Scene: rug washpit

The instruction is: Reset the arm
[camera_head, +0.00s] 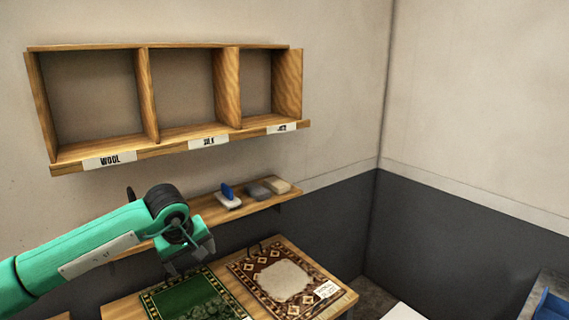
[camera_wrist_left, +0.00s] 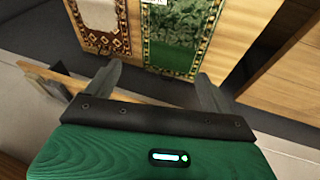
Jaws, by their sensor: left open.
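My left arm reaches in from the left in the head view. Its gripper (camera_head: 190,257) hangs above the back edge of the table, near the green rug. In the left wrist view the two fingers of the left gripper (camera_wrist_left: 160,88) stand wide apart with nothing between them. The green patterned rug (camera_head: 188,298) lies flat on the table, and it also shows beyond the fingers in the left wrist view (camera_wrist_left: 177,30). My right gripper is in neither view.
A brown rug (camera_head: 262,276) with a pale centre and a tag lies on the wooden table (camera_head: 343,303). A low shelf (camera_head: 208,211) holds a blue-handled brush (camera_head: 228,196) and blocks. The labelled wall rack (camera_head: 170,143) is empty. A blue tray (camera_head: 552,306) sits at right.

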